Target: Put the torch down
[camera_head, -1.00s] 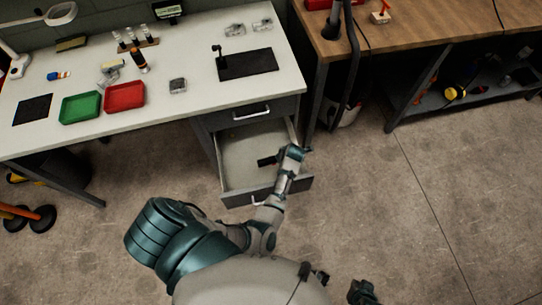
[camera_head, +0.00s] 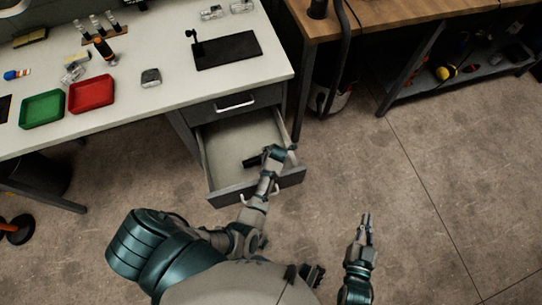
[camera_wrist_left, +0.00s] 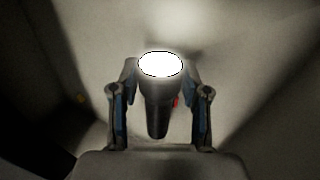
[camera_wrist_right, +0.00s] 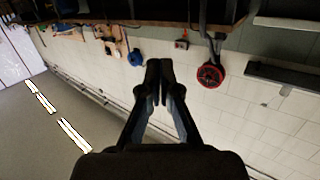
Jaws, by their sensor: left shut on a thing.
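The black torch (camera_head: 250,162) is in my left gripper (camera_head: 272,153), inside or just above the open drawer (camera_head: 222,143). In the left wrist view the torch (camera_wrist_left: 157,112) sits between the two fingers of the left gripper (camera_wrist_left: 158,82), with its lens glowing white. Whether the torch touches the drawer floor I cannot tell. My right gripper (camera_head: 366,222) is over the bare floor to the right of the drawer. In the right wrist view the fingers of the right gripper (camera_wrist_right: 160,78) are together and hold nothing.
The white desk (camera_head: 165,105) above the drawer carries a green tray (camera_head: 42,109), a red tray (camera_head: 91,94) and a black mat (camera_head: 227,50). A wooden bench (camera_head: 400,18) stands at the upper right. The floor to the right is clear.

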